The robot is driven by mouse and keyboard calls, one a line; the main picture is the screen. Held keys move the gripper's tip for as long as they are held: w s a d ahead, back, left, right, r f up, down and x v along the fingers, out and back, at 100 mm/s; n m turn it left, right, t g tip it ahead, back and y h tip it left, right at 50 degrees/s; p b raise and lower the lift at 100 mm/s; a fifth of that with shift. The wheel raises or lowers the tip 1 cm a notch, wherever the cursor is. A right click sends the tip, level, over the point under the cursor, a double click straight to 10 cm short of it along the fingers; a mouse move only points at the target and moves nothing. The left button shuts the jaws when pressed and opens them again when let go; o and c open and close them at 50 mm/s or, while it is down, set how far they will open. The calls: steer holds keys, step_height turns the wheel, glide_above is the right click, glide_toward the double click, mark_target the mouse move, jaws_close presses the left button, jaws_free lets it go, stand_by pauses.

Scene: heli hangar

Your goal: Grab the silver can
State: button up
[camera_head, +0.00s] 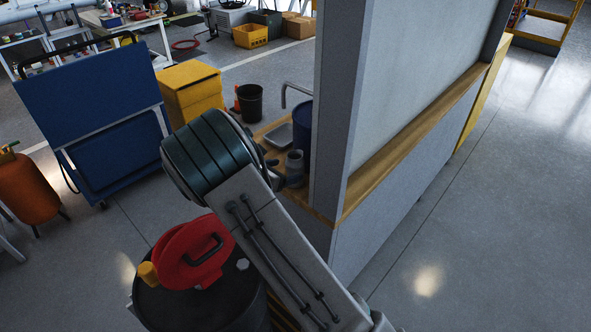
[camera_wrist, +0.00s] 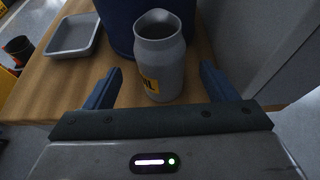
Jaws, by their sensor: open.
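The silver can (camera_wrist: 160,62) is a grey, open-necked can with a yellow label. It stands upright on a wooden worktop (camera_wrist: 50,95). In the wrist view my gripper (camera_wrist: 162,88) is open, with one blue finger on each side of the can's lower part. I cannot tell whether either finger touches it. In the head view the can (camera_head: 294,168) stands on the worktop just right of my arm's end; my gripper (camera_head: 277,172) is mostly hidden behind my arm there.
A dark blue drum (camera_wrist: 118,22) stands right behind the can. A grey tray (camera_wrist: 72,36) lies to the left. A tall grey panel (camera_head: 345,90) rises close on the right. A black barrel (camera_head: 200,305) with a red lid part stands below my arm.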

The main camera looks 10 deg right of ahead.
mark_target(289, 170)
steer(key=p+x, duration=0.1)
steer(key=x, duration=0.4)
steer(key=shift+w+d+f+p, duration=0.1)
steer(key=shift+d+f+p, duration=0.15)
steer(key=shift+f+p, duration=0.05)
steer(key=c, duration=1.2)
